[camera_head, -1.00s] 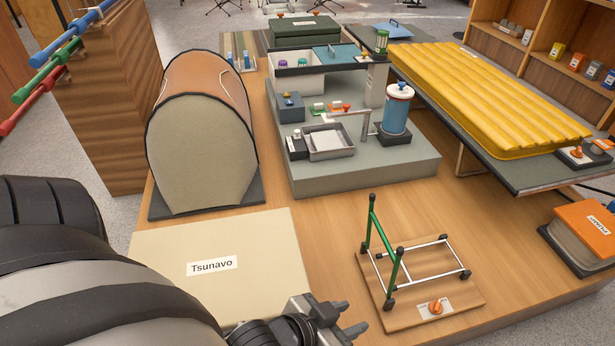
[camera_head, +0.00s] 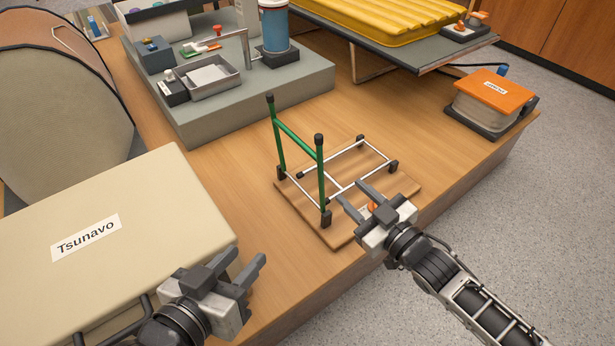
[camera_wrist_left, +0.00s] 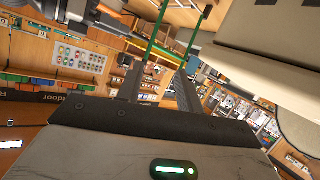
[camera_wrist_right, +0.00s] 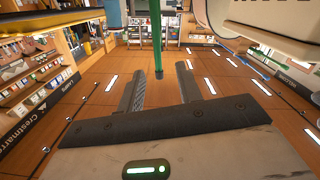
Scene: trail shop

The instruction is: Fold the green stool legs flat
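The stool (camera_head: 344,184) stands on a wooden board (camera_head: 340,238) near the table's front edge. Its green legs (camera_head: 320,170) stick upright with black caps and a green crossbar, beside a flat white metal frame (camera_head: 350,158). My right gripper (camera_head: 358,203) is open and empty, close in front of the stool's near side, and partly hides an orange knob (camera_head: 372,207). My left gripper (camera_head: 246,268) is open and empty beside the beige case, to the left of the stool. The green legs also show beyond the fingers in the left wrist view (camera_wrist_left: 155,36) and the right wrist view (camera_wrist_right: 157,45).
A beige case labelled Tsunavo (camera_head: 160,190) fills the left front of the table. A grey platform (camera_head: 240,105) with a sink model stands behind the stool. An orange-lidded box (camera_head: 494,98) sits at the right. Bare wood surrounds the stool's board.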

